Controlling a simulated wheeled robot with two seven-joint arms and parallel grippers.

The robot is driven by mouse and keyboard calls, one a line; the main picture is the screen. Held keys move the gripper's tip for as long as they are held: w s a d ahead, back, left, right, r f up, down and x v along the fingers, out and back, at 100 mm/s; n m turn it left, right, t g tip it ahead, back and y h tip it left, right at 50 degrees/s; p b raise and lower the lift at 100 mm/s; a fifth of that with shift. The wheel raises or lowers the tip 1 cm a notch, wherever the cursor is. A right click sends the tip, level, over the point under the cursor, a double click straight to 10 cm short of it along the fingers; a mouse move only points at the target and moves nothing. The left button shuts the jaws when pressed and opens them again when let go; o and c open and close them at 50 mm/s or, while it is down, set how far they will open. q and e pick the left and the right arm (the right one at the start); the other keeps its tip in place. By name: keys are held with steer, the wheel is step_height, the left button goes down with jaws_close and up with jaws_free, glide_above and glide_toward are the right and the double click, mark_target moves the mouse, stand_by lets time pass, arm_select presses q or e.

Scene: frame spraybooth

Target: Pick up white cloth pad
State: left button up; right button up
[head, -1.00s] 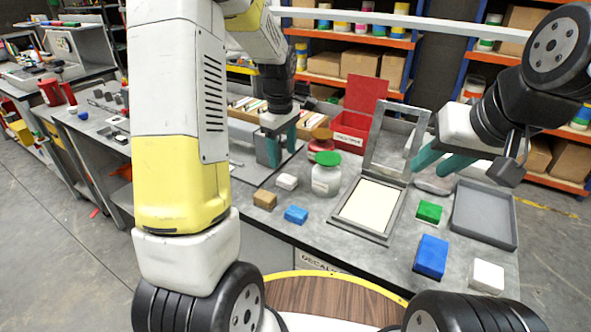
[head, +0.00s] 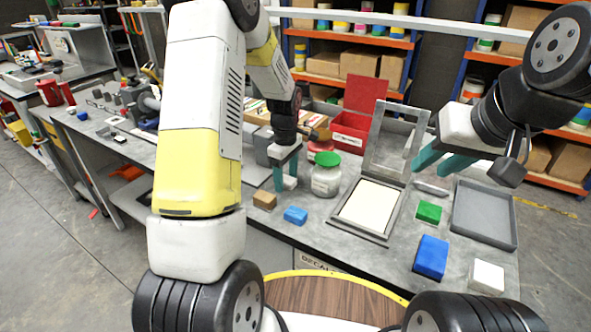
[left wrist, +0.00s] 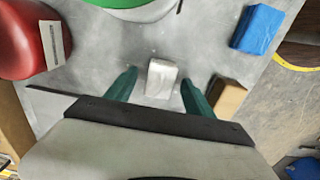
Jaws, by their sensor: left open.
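The white cloth pad (left wrist: 161,78) lies on the grey bench in the left wrist view, between the two teal fingers of my left gripper (left wrist: 158,88). Both fingers stand apart from it, with gaps on either side. In the head view the pad (head: 290,183) is partly hidden by my left gripper (head: 286,180), which points down over it and is open. My right gripper (head: 440,162) hangs at the right above the bench, its teal fingers apart, with nothing seen between them.
A tan block (head: 264,201) and a blue block (head: 296,215) lie just in front of the pad. A green-lidded jar (head: 326,180) stands close on its right, with a red-bodied container (left wrist: 35,38) near. A framed screen (head: 368,207) lies further right.

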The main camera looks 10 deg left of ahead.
mark_target(286, 179)
arm_select(q)
jaws_close()
step_height(286, 179, up, 10)
stand_by(0.6)
